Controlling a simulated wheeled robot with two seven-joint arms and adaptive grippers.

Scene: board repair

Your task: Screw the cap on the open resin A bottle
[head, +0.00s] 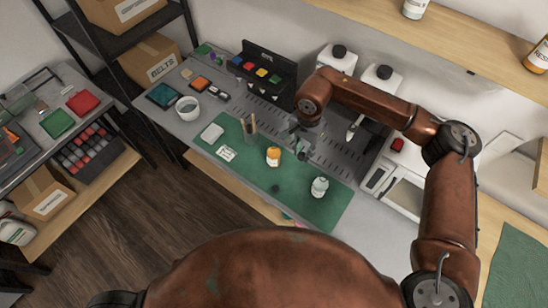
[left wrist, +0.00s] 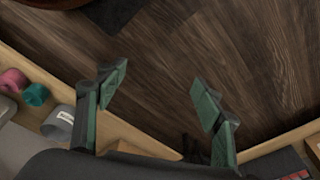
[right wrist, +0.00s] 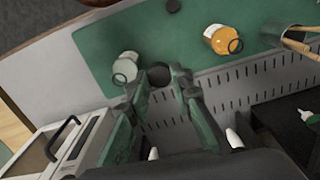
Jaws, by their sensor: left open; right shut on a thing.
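My right gripper (head: 308,133) is over the back edge of the green mat, and it also shows in the right wrist view (right wrist: 160,82). It is shut on a dark round cap (right wrist: 158,74). A pale bottle (head: 320,188) stands on the mat, right of the gripper; the right wrist view shows it (right wrist: 126,68) just left of the cap, apart from it. An orange bottle (head: 273,157) stands on the mat, left of the pale one. Both show ring-like tops; I cannot read which is resin A. My left gripper (left wrist: 158,90) is open and empty above the floor.
A second small dark round piece (head: 275,188) lies on the green mat (head: 298,203). A holder with brushes (head: 250,130) stands to the left. A slotted grey plate (right wrist: 235,90) lies behind the mat. A white box-like device (head: 400,185) stands to the right.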

